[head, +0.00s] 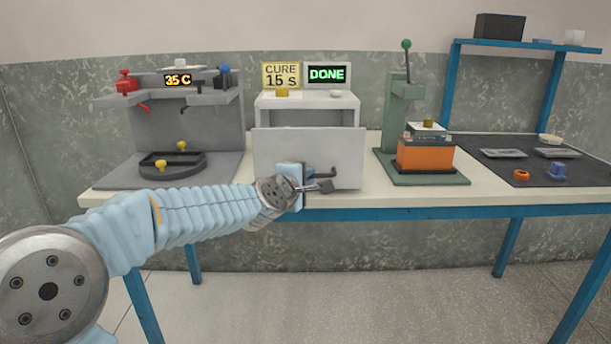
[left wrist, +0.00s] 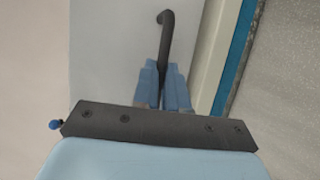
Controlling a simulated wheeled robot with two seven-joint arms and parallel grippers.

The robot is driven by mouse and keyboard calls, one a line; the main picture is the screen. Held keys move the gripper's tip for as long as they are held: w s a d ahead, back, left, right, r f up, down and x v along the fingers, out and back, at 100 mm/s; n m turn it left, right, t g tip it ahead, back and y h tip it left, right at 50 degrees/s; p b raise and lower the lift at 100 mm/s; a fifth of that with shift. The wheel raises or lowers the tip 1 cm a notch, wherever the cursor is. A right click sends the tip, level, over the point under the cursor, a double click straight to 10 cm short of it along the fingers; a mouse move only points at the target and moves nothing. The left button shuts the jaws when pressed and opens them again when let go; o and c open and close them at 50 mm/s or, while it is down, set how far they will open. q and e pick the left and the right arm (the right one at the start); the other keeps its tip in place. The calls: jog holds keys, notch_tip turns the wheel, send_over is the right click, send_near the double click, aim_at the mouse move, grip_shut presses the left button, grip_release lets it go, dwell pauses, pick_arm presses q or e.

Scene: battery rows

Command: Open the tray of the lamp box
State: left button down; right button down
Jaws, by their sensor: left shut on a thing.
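The lamp box (head: 307,108) stands at the middle of the bench, a light grey box with a yellow sign reading "CURE 15 s" and a screen reading "DONE" above it. Its tray front (head: 290,145) is a wide grey panel with a dark bar handle (head: 322,174), which also shows in the left wrist view (left wrist: 166,50). My left gripper (head: 318,187) is at the handle, its fingers (left wrist: 166,85) close together on the bar. The fingers hide part of the handle. How far the tray is out is hard to tell. My right gripper is not in view.
A grey station (head: 188,120) with a "35 C" display and a dark round fixture stands to the left. A green press (head: 402,105) with an orange block (head: 426,154) stands to the right. A dark mat (head: 525,172) holds small parts farther right. The floor before the bench is clear.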

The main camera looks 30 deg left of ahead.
pick_arm(q)
jog(key=c, duration=1.2)
grip_release()
jog(key=shift+o, duration=0.2)
jog(key=p+v, duration=0.1)
jog(key=v, duration=1.2)
jog(key=shift+s, duration=0.4)
